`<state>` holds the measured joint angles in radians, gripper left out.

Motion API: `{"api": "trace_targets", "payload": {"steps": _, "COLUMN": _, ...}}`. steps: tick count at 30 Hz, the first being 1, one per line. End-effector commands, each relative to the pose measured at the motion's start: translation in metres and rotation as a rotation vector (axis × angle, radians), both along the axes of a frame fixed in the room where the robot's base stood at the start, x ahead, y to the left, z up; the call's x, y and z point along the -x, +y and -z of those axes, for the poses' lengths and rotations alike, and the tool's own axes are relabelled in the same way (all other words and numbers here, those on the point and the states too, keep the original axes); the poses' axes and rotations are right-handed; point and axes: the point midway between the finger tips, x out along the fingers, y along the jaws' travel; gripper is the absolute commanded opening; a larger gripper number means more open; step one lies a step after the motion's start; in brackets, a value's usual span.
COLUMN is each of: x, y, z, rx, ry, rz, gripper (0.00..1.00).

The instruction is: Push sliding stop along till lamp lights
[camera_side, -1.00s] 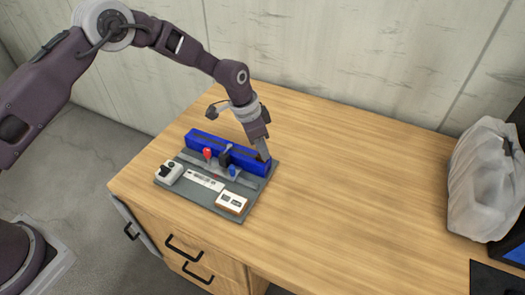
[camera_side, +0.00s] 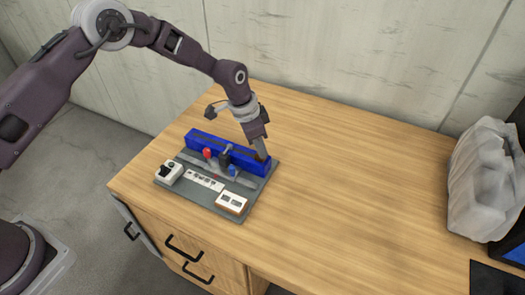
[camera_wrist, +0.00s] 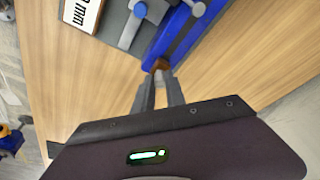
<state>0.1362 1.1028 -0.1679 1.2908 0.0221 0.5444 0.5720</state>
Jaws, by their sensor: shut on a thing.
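A long blue rail (camera_side: 205,141) lies along the back of a grey base plate (camera_side: 201,199). A dark upright block (camera_side: 225,159) stands at the rail's middle, with a red knob (camera_side: 208,154) to its left and a small blue knob (camera_side: 232,171) to its right. My gripper (camera_side: 261,156) is at the rail's right end. In the wrist view my gripper (camera_wrist: 160,72) is shut on a small brown piece (camera_wrist: 161,65) at the end of the blue rail (camera_wrist: 176,40). I cannot tell which part is the sliding stop, and no lit lamp is clear.
A white box with a dark knob (camera_side: 169,172), a white label strip (camera_side: 205,180) and a white box with two windows (camera_side: 232,202) sit on the plate's front. The wooden table (camera_side: 350,190) is clear to the right; a pale bag (camera_side: 485,180) stands at its far right.

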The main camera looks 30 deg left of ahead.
Motion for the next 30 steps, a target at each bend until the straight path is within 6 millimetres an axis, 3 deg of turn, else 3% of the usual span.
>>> {"api": "trace_targets", "payload": {"steps": 24, "x": 0.0, "y": 0.066, "z": -0.001, "rx": 0.0, "ry": -0.001, "rz": -0.002, "gripper": 0.0}}
{"api": "trace_targets", "payload": {"steps": 30, "x": 0.0, "y": 0.072, "z": -0.001, "rx": 0.0, "ry": -0.001, "rz": -0.001, "gripper": 0.0}}
